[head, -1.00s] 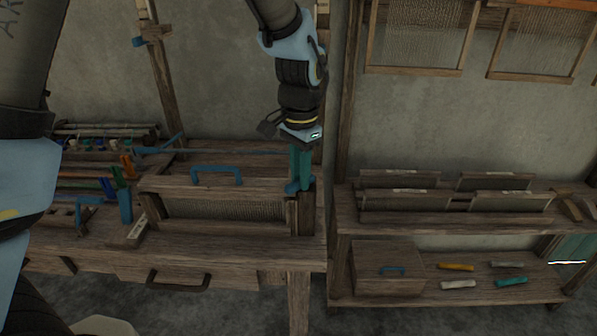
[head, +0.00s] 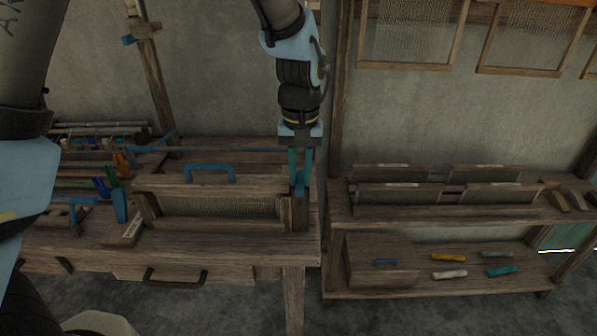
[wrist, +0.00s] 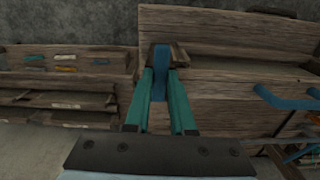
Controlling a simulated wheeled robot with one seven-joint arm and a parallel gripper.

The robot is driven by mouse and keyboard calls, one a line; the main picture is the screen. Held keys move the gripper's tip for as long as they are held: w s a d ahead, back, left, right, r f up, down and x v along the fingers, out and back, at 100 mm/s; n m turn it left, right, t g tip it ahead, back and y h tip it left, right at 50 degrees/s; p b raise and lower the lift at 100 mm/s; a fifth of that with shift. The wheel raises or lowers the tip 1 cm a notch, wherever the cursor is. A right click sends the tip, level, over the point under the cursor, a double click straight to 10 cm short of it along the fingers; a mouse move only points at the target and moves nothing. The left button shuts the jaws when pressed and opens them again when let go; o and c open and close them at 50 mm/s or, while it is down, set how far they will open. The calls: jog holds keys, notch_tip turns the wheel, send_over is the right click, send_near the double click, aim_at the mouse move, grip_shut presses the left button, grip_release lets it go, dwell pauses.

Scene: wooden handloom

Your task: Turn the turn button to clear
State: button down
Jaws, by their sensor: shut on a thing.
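The turn button (wrist: 161,68) is a small blue piece at the right end of the wooden frame that holds the reed (head: 225,208). In the wrist view it sits between the tips of my teal fingers. My gripper (head: 299,182) points down over the right post of this frame and is shut on the button. The button also shows in the head view (head: 299,187), small and partly hidden by the fingers. The wooden top bar (head: 260,183) with a blue handle (head: 211,173) lies across the frame, left of my gripper. The button's exact angle to the bar is hard to tell.
A shelf unit (head: 440,213) with several reeds stands to the right; its lower shelf holds a box (head: 380,265) and several coloured pieces. Blue, green and orange parts crowd the loom's left side. A drawer with a dark handle (head: 176,277) is below.

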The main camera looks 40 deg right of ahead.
aim_at(300, 179)
jog(key=shift+d+n, duration=0.1)
jog(key=shift+n, duration=0.3)
jog(key=c, duration=0.8)
grip_release()
jog(key=shift+o, duration=0.2)
jog(key=shift+r, duration=0.15)
notch_tip(300, 179, up, 11)
jog(key=b, duration=0.2)
jog(key=shift+f, duration=0.2)
